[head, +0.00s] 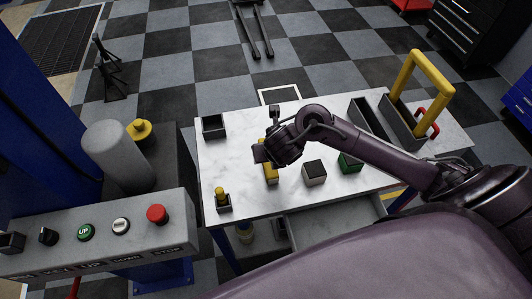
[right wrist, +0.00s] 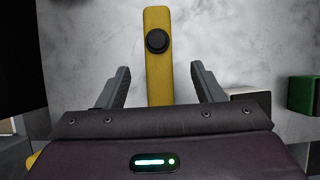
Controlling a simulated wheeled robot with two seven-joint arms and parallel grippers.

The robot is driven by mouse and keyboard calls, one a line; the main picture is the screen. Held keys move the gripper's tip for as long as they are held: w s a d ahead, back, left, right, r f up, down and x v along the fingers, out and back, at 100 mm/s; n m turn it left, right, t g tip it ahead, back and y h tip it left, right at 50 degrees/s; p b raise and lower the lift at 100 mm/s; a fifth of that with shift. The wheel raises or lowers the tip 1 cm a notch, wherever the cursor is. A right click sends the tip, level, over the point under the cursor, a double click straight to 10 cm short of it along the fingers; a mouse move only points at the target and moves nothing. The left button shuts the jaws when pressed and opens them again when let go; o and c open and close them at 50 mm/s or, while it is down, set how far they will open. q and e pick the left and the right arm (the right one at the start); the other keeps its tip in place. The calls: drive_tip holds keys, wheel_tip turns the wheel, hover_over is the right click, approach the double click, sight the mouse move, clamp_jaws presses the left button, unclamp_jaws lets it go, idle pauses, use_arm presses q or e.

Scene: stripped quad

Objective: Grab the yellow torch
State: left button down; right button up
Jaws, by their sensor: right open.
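The yellow torch (head: 271,175) lies on the white marble-look table (head: 240,190), partly hidden by my right gripper (head: 262,153) in the head view. In the right wrist view the torch (right wrist: 158,85) is a long yellow bar with a round black button, running up the picture between the fingers. My right gripper (right wrist: 160,72) is open, with a finger on each side of the torch and a gap to each. Whether the fingers are at the torch's height or above it, I cannot tell. My left gripper is not in view.
A small yellow item in a dark holder (head: 223,203), an open dark box (head: 213,126), a white-topped block (head: 314,172) and a green block (head: 349,162) are on the table. A grey toolbox with a yellow handle (head: 424,76) stands right. A button panel (head: 100,235) is at left.

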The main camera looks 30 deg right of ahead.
drive_tip(key=shift+s+b+x, duration=0.2)
drive_tip(key=shift+b+x, duration=0.15)
drive_tip(key=shift+x, duration=0.7)
drive_tip(key=b+x, duration=0.1)
drive_tip(key=x, duration=0.3)
drive_tip(key=shift+a, duration=0.15)
drive_tip(key=shift+w+f, duration=0.15)
drive_tip(key=shift+f, duration=0.1)
drive_tip(key=shift+r, duration=0.1)
drive_tip(key=c, duration=1.2)
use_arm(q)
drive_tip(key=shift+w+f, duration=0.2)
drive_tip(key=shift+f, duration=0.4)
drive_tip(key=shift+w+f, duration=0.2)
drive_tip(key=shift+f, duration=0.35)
use_arm(e)
drive_tip(key=shift+o, duration=0.2)
